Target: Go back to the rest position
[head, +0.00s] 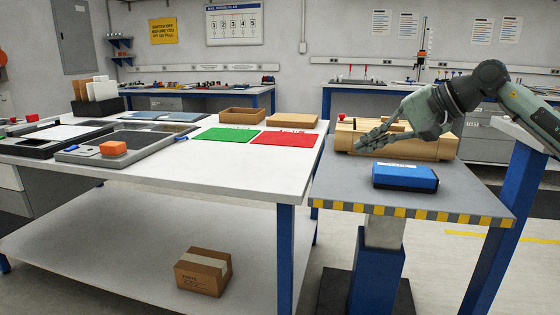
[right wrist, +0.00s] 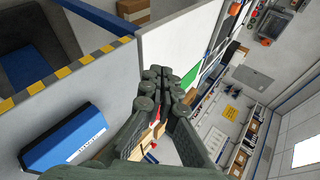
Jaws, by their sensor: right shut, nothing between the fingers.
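My right gripper (head: 372,142) is shut and empty. In the head view it hangs over the grey side stand (head: 340,185), in front of a wooden box (head: 440,148) and pointing left. In the right wrist view the shut fingers (right wrist: 165,88) point up the picture, with nothing between them. A blue box (head: 404,178) with a white label lies on the stand just below and right of the fingertips, apart from them. It also shows in the right wrist view (right wrist: 65,143). My left gripper is in neither view.
A white table (head: 240,178) stands left of the stand and holds a green mat (head: 227,135), a red mat (head: 286,139), trays and an orange block (head: 113,148). A cardboard box (head: 203,272) sits on its lower shelf.

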